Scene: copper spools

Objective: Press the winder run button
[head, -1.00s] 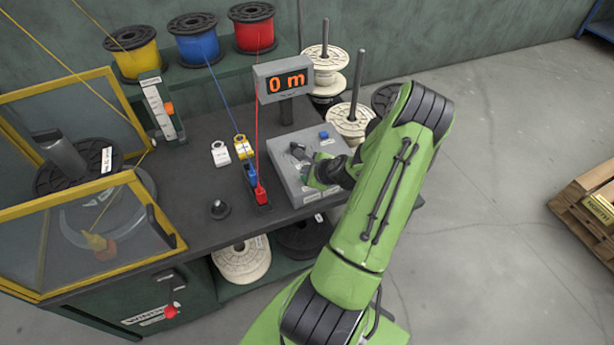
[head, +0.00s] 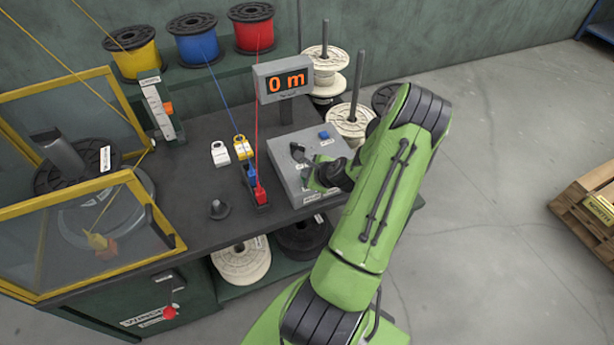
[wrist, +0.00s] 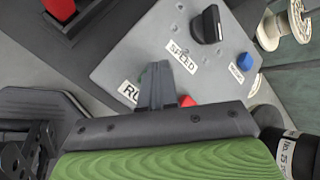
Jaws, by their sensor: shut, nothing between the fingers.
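The grey sloped control panel (head: 293,178) stands on the bench under the "0 m" display (head: 283,83). My gripper (wrist: 158,72) is shut and empty, its fingertips over the panel beside a label starting "RU" (wrist: 129,92). A red button (wrist: 187,101) is partly visible just right of the fingers. A black knob (wrist: 209,25) sits above the "SPEED" label, and a blue button (wrist: 244,60) is further right. In the head view, my arm hides the panel's lower right. I cannot tell whether the fingertips touch the panel.
A yellow-framed guard (head: 90,280) encloses the winder at left. Yellow (head: 135,62), blue (head: 195,47) and red (head: 252,35) wire spools stand behind. A dark knob (head: 218,209) stands on the bench front. Cream spools (head: 350,128) are behind the panel.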

